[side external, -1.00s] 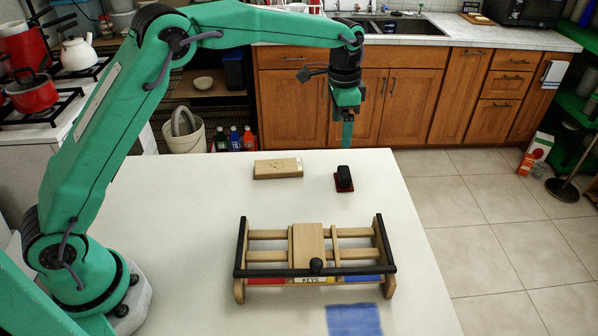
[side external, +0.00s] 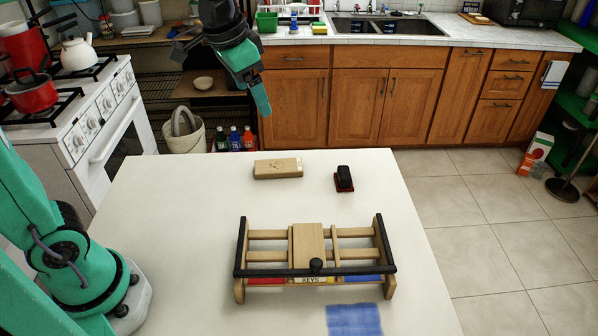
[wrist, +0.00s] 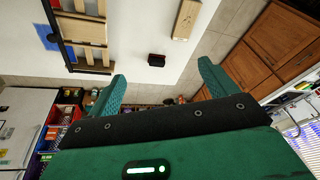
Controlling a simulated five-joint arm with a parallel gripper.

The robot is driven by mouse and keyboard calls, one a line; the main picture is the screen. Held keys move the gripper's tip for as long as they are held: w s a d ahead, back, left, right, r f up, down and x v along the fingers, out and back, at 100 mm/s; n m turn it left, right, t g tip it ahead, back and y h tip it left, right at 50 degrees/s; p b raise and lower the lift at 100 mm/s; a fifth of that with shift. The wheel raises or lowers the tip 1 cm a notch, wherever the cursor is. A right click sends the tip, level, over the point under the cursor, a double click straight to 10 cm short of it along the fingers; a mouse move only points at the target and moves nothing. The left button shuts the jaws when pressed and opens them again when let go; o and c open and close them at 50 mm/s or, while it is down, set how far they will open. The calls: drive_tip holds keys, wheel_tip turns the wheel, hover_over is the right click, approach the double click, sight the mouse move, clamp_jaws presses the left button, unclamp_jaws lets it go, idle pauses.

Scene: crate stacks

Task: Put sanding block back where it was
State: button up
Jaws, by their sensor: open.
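A small black block on a red base (side external: 344,178) looks like the sanding block. It sits on the white table toward the back right, and also shows in the wrist view (wrist: 157,60). A pale wooden block (side external: 278,168) lies to its left, apart from it. My gripper (side external: 262,104) is raised beyond the table's back edge, above and left of both blocks, touching neither. The wrist view shows its two green fingers (wrist: 161,74) spread wide with nothing between them.
A wooden rack with black rails and a sliding panel (side external: 252,256) stands at the table's front middle. A flat blue patch (side external: 354,319) lies on the table in front of it. Cabinets and a sink (side external: 388,28) are behind.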

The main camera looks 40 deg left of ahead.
drive_tip(key=s+a+f+n+t, duration=0.1)
drive_tip(key=s+f, duration=0.1)
drive_tip(key=s, duration=0.6)
drive_tip(key=s+a+f+n+t, duration=0.1)
drive_tip(key=s+a+f+n, duration=0.1)
drive_tip(key=s, duration=0.6)
drive_tip(key=shift+n, duration=0.3)
drive_tip(key=shift+f, duration=0.1)
